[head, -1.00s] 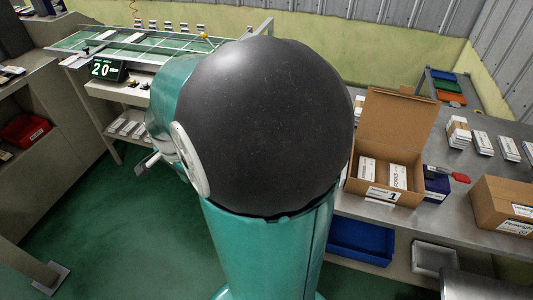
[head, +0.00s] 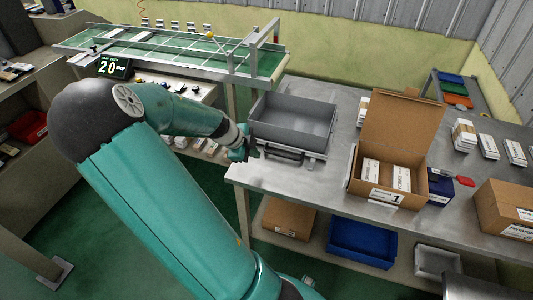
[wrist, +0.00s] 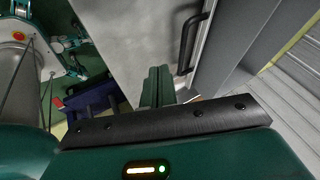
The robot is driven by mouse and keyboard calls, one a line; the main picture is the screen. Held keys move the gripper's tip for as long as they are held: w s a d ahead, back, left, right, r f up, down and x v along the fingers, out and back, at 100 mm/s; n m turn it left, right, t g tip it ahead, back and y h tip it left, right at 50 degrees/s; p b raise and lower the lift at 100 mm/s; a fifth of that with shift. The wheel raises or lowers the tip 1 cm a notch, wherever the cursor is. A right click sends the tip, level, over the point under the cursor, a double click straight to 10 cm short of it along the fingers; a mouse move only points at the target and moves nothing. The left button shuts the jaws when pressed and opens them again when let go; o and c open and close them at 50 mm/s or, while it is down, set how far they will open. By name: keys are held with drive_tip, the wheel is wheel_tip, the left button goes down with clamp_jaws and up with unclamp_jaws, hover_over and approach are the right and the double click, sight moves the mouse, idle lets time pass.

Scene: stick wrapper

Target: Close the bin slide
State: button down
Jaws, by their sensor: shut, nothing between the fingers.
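The grey open-topped bin (head: 292,125) sits on its slide on the metal table, just in front of the conveyor's right end. A black handle (head: 283,153) is on its near side. In the wrist view the handle (wrist: 188,45) stands on the bin's front, right of the fingers. My gripper (head: 250,153) is just left of the handle, over the table's left edge. In the wrist view my gripper's green fingers (wrist: 158,86) are together with nothing between them. They look close to the handle, but I cannot tell if they touch it.
An open cardboard box (head: 392,187) with white packs stands right of the bin. The green conveyor (head: 160,47) runs behind. Below the table are a brown box (head: 289,218) and a blue crate (head: 361,243). The table (head: 305,187) in front of the bin is clear.

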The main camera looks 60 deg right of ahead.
drive_tip(key=x, duration=0.6)
drive_tip(key=shift+d+f, duration=0.1)
drive_tip(key=shift+f, duration=0.05)
drive_tip(key=shift+w+d+f, duration=0.15)
drive_tip(key=shift+d, duration=0.95)
drive_tip(key=shift+w+d+f, duration=0.1)
drive_tip(key=shift+d, duration=0.25)
drive_tip(key=shift+w+d, duration=0.1)
drive_tip(key=shift+d, duration=0.3)
